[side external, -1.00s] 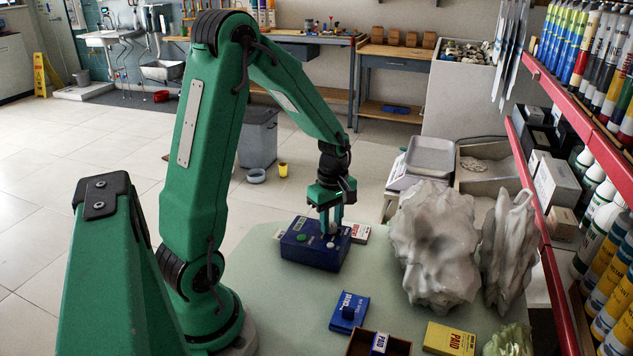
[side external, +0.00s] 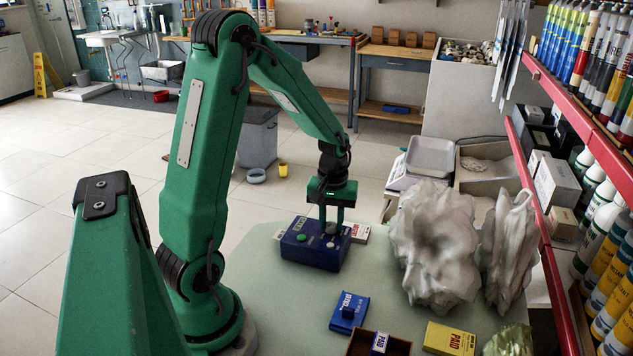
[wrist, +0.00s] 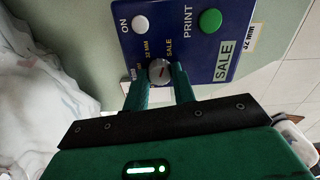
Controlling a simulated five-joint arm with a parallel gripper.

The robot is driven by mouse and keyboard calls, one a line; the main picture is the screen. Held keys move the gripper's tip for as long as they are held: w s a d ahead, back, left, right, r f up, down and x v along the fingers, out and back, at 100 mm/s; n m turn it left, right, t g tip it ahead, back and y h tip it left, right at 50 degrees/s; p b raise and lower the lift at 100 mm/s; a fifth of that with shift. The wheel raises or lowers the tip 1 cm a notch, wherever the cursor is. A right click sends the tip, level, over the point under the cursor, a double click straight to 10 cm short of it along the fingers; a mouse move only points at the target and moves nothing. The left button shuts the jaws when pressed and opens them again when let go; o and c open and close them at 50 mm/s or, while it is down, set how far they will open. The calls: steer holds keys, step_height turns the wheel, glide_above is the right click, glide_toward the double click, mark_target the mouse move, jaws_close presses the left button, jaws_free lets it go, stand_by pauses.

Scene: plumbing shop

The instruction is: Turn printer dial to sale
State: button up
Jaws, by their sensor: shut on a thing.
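The printer (side external: 313,250) is a dark blue box on the pale green table, with a green PRINT button (wrist: 210,20) and a pale ON button (wrist: 140,23). Its grey round dial (wrist: 159,71) has a short red mark, and "32 MM" and "SALE" are printed beside it. The mark's exact setting is too small to tell. My gripper (side external: 332,224) points down over the printer. In the wrist view its two green fingers are on either side of the dial, shut on it. The fingers hide part of the dial's surroundings.
A blue ink pad box (side external: 349,311), a wooden tray (side external: 362,345) and a yellow PAID box (side external: 449,338) lie in front. Large pale crumpled wrapping (side external: 433,245) stands to the right. A red-edged shelf of tubes is farther right. The table left of these is clear.

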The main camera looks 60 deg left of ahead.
mark_target(331, 224)
steer(key=shift+m, duration=0.8)
steer(key=o, duration=1)
steer(key=shift+r, duration=3.9)
